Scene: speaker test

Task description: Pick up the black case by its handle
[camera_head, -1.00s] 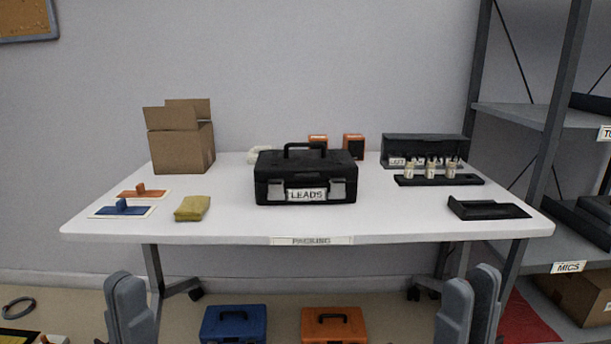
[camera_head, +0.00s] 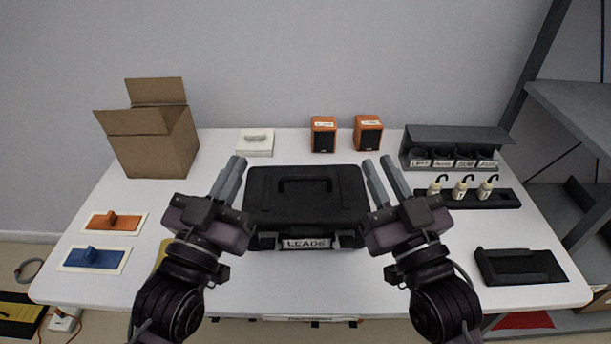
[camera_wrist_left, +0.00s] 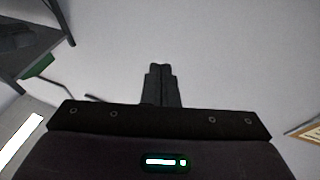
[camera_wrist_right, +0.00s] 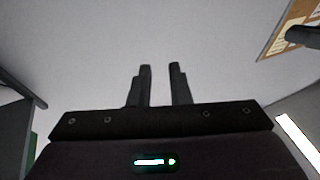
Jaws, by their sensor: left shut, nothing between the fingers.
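The black case (camera_head: 280,212) stands on the middle of the white table in the head view, with a LEADS label and two latches on its front. Its black handle (camera_head: 305,181) lies along the top. My left gripper (camera_head: 238,163) is shut and empty just left of the case; its closed fingers also show in the left wrist view (camera_wrist_left: 160,70). My right gripper (camera_head: 378,163) is to the right of the case, its fingers parted with nothing between them in the right wrist view (camera_wrist_right: 162,70). Neither gripper is seen holding the handle.
A cardboard box (camera_head: 150,140) stands at the back left. Two orange speakers (camera_head: 323,135) and a white item (camera_head: 256,143) are behind the case. A dark rack (camera_head: 455,148), a black holder with three bottles (camera_head: 510,199) and a black tray (camera_head: 520,268) are at right. Trowel-like tools (camera_head: 92,258) lie left.

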